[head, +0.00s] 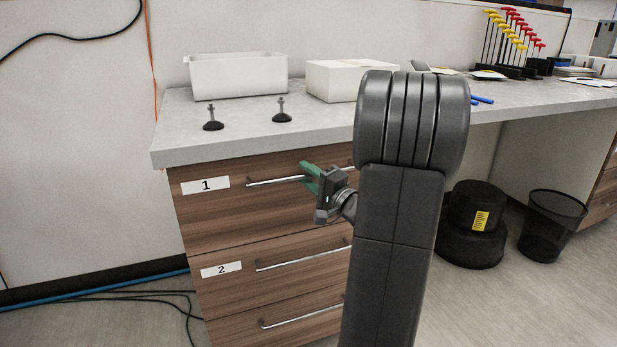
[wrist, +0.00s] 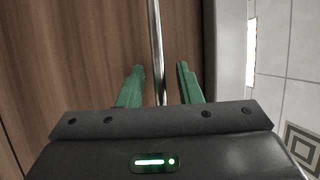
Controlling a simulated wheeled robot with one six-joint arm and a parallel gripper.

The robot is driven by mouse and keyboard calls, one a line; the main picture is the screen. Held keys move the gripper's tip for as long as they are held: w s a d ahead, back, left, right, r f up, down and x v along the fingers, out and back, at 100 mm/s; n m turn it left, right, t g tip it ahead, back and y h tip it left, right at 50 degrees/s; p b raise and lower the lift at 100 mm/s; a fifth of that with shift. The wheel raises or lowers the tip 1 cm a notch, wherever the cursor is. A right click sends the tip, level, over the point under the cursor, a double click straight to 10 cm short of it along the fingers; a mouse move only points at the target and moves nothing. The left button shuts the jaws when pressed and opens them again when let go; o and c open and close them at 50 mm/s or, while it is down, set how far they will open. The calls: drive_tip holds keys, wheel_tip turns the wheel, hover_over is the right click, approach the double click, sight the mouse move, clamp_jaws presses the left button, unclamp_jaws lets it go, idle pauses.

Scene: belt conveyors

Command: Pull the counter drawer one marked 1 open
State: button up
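The drawer marked 1 (head: 230,212) is the top wooden drawer of the counter, its front flush with the drawers below. Its label (head: 205,185) is at the upper left and its metal bar handle (head: 272,182) runs across the front. My gripper (head: 308,172) is at the handle, with green fingers toward the drawer front. In the wrist view, the handle (wrist: 156,45) runs between the two fingers of my gripper (wrist: 160,80), with gaps on both sides. The gripper is open. My arm hides the right part of the drawer.
The drawer marked 2 (head: 220,285) and a third handle (head: 300,316) lie below. The grey countertop (head: 240,135) overhangs the drawers and holds a white bin (head: 238,78) and two black-footed levelling feet. A black stool (head: 474,225) and a mesh bin (head: 549,226) stand right.

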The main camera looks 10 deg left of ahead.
clamp_jaws()
